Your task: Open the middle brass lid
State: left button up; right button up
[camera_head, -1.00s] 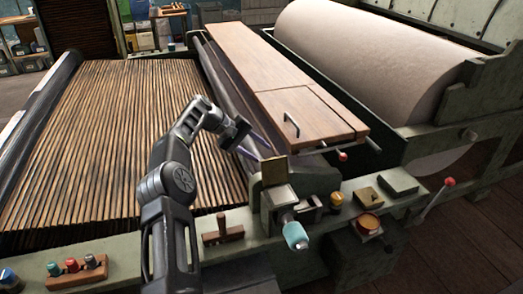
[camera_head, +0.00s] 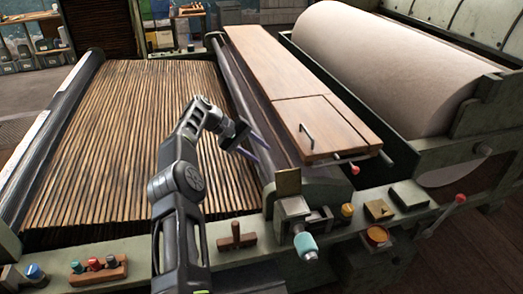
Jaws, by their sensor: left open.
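An upright brass plate (camera_head: 288,182) stands at the back of a grey metal housing with a turquoise knob (camera_head: 305,244), at the near end of the roller. A flat square brass piece with a small dark mark (camera_head: 378,209) lies on the front rail to its right. I cannot tell for sure which of these is the middle lid. My left gripper (camera_head: 262,154) is open and empty, with its two bluish fingers apart. It appears above and left of the upright plate, over the roller's edge, not touching the plate. My right gripper is out of view.
A slatted wooden bed (camera_head: 140,140) lies left and a hinged wooden cover with a handle (camera_head: 315,115) lies right.

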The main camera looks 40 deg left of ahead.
pick_arm(q)
jog(key=shift+c, duration=0.4)
